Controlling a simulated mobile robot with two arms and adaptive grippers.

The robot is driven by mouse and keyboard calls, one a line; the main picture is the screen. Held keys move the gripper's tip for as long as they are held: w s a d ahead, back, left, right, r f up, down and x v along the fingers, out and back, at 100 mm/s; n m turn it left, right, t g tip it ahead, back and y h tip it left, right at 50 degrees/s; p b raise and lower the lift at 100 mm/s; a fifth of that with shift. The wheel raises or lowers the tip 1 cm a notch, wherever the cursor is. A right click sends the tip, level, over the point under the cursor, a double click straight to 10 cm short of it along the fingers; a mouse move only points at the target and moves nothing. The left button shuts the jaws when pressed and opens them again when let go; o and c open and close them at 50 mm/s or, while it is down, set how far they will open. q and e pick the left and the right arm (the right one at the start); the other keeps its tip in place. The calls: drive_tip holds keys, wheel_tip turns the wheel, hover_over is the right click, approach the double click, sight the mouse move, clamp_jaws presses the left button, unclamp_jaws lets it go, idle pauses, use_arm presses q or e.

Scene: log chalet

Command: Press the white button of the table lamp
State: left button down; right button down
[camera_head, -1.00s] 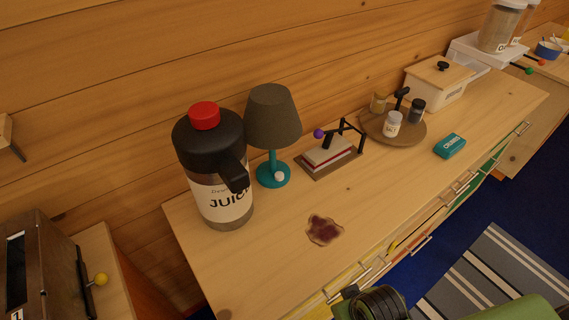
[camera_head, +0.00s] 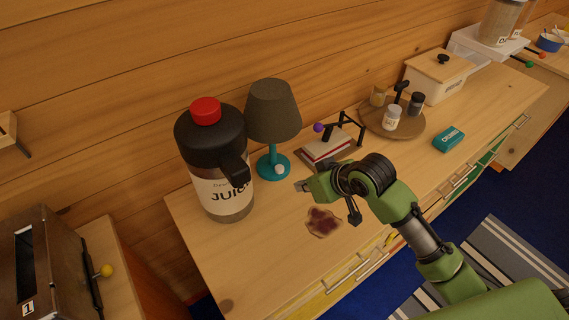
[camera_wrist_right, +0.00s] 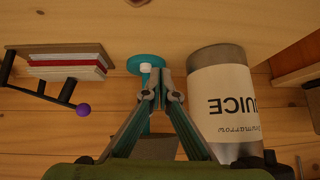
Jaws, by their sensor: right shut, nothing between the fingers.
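The table lamp (camera_head: 272,112) has a dark grey shade, a teal stem and a round teal base (camera_head: 268,172). Its white button (camera_head: 280,169) sits on the front right of the base. In the right wrist view the white button (camera_wrist_right: 145,68) shows beside the fingertips, against the teal base (camera_wrist_right: 150,60). My right gripper (camera_head: 302,186) is shut and empty, low over the tabletop, a little right of and in front of the button. In the right wrist view its fingertips (camera_wrist_right: 158,74) point toward the base. I cannot tell whether they touch anything. My left gripper is not in view.
A large juice jug (camera_head: 217,165) stands close left of the lamp. A book press (camera_head: 333,146) with a purple knob stands to the right. A jam stain or toast (camera_head: 323,222) lies in front. A round tray (camera_head: 416,128) with jars is farther right.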

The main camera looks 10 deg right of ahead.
drive_tip(key=w+d+r, duration=0.1)
drive_tip(key=w+r, duration=0.4)
drive_tip(key=w, duration=0.1)
drive_tip(key=shift+w+d+r+t, duration=0.2)
drive_tip(key=shift+d+r+t, duration=0.15)
drive_tip(key=shift+r+t, duration=0.05)
drive_tip(key=p, duration=0.2)
hover_over(278, 165)
drive_tip(key=s+d, duration=0.2)
drive_tip(key=s, duration=0.1)
wheel_tip(278, 165, down, 6)
drive_tip(key=f, duration=0.3)
drive_tip(key=f+p, duration=0.1)
drive_tip(key=shift+w+a, duration=0.2)
drive_tip(key=shift+a, duration=0.05)
drive_tip(key=shift+f, duration=0.5)
